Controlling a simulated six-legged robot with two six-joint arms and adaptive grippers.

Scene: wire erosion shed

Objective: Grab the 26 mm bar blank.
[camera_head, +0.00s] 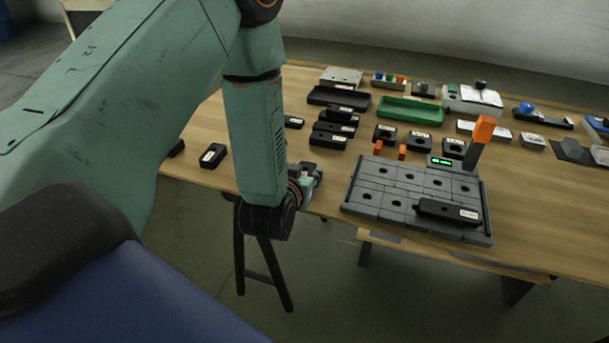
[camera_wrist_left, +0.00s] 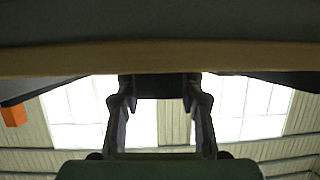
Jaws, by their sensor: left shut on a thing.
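Several black blocks with white labels lie on the wooden table; the labels are too small to read, so I cannot tell by label which is the 26 mm bar blank. My left gripper (camera_head: 311,176) is at the table's front edge, left of the grey fixture plate. In the left wrist view my left gripper (camera_wrist_left: 160,86) is shut on a dark block (camera_wrist_left: 160,88), which spans the gap between its fingertips. That block is mostly hidden in the head view. My right gripper is not in view.
The grey fixture plate (camera_head: 372,190) carries a black labelled bar (camera_head: 436,210) and an orange-topped post (camera_head: 483,130). A green tray (camera_head: 411,111) and a black tray (camera_head: 338,97) stand behind. One black block (camera_head: 212,156) lies left of my forearm. Bare tabletop shows right of the plate.

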